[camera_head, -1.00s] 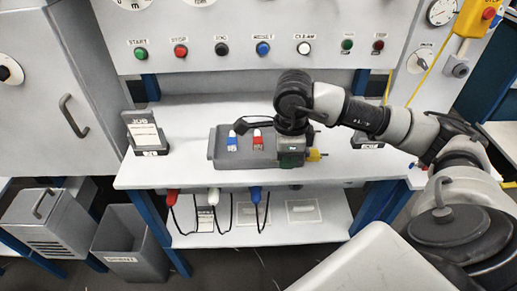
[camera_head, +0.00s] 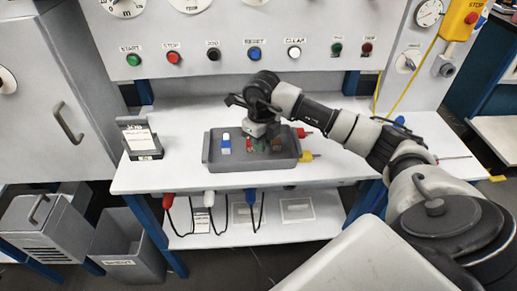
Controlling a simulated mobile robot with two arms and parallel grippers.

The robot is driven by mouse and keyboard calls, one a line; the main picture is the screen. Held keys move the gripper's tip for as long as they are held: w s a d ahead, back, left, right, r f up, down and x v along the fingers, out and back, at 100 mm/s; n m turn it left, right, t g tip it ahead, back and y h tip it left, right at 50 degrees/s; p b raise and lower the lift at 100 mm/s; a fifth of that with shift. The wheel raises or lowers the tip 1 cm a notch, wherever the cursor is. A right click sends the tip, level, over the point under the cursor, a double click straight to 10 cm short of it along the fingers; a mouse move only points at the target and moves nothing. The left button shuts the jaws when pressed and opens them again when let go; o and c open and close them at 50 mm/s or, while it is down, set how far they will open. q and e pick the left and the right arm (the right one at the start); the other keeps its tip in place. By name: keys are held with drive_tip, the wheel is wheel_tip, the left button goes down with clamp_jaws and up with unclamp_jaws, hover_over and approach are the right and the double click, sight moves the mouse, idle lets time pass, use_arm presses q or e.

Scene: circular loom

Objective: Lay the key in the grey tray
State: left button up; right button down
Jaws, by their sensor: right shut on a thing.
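The grey tray (camera_head: 215,165) lies on the white worktop in the middle of the view. A blue-and-white piece (camera_head: 226,145) lies in its left part. My right gripper (camera_head: 257,143) points down low over the middle of the tray. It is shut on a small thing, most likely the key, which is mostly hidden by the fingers. A green part shows close by the fingertips; I cannot tell what it belongs to. Whether the held thing touches the tray floor cannot be told. My left gripper is not in view.
A card stand (camera_head: 140,140) is on the left. The button panel (camera_head: 225,58) rises behind.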

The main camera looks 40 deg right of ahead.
drive_tip(key=shift+w+a+f, duration=0.1)
drive_tip(key=shift+w+f, duration=0.25)
drive_tip(key=shift+w, duration=0.15)
wheel_tip(320, 180, down, 4)
drive_tip(key=shift+r+p, duration=0.1)
drive_tip(key=shift+p, duration=0.4)
drive_tip(key=shift+f, duration=0.25)
drive_tip(key=c, duration=1.4)
unclamp_jaws()
drive_tip(key=shift+r, duration=0.2)
wheel_tip(320, 180, up, 12)
drive_tip(key=shift+b, duration=1)
